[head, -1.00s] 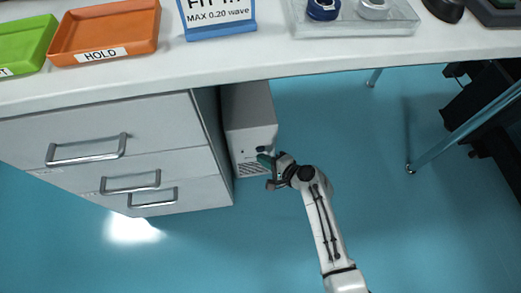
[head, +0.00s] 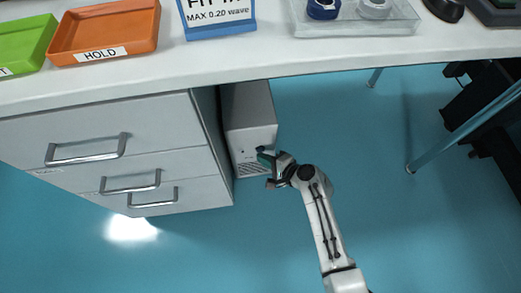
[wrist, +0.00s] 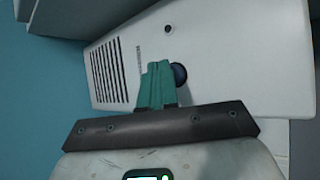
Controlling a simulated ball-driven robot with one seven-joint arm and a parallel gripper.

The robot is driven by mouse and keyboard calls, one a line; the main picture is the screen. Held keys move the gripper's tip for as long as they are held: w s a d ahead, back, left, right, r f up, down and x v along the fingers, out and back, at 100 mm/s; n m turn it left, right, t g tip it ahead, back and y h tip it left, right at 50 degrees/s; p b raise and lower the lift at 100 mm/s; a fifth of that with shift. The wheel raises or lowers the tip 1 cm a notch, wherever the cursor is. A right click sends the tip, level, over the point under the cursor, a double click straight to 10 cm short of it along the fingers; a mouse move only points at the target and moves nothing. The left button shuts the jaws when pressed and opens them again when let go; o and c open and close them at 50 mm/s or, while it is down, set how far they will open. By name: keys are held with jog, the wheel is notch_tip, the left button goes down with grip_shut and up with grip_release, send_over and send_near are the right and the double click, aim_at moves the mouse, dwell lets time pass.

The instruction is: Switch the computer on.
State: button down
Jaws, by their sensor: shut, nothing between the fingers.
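The computer is a pale grey tower (head: 250,112) standing on the floor under the table, against the drawer unit. Its front panel also shows in the wrist view (wrist: 235,50), with vent slots, a small round hole (wrist: 168,29) and a dark round button (wrist: 180,72). My gripper (head: 262,158) is at the front panel, its teal fingers shut and empty. In the wrist view the fingertips (wrist: 157,70) are right beside the dark button and overlap its edge. I cannot tell whether they touch it or the panel.
The drawer unit (head: 110,125) with metal handles stands just left of the computer. The white tabletop (head: 270,58) overhangs it, bearing an orange tray (head: 105,30), a green tray (head: 22,42) and a clear tray (head: 350,24). A table leg (head: 465,125) stands at the right. The floor between is clear.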

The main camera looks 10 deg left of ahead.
jog(key=shift+w+a, duration=0.1)
jog(key=shift+w, duration=0.2)
jog(key=shift+s, duration=0.4)
dwell(0.4)
jog(key=s+d+p, duration=0.2)
jog(key=s, duration=0.3)
jog(key=shift+s+p, duration=0.35)
jog(key=shift+s, duration=0.05)
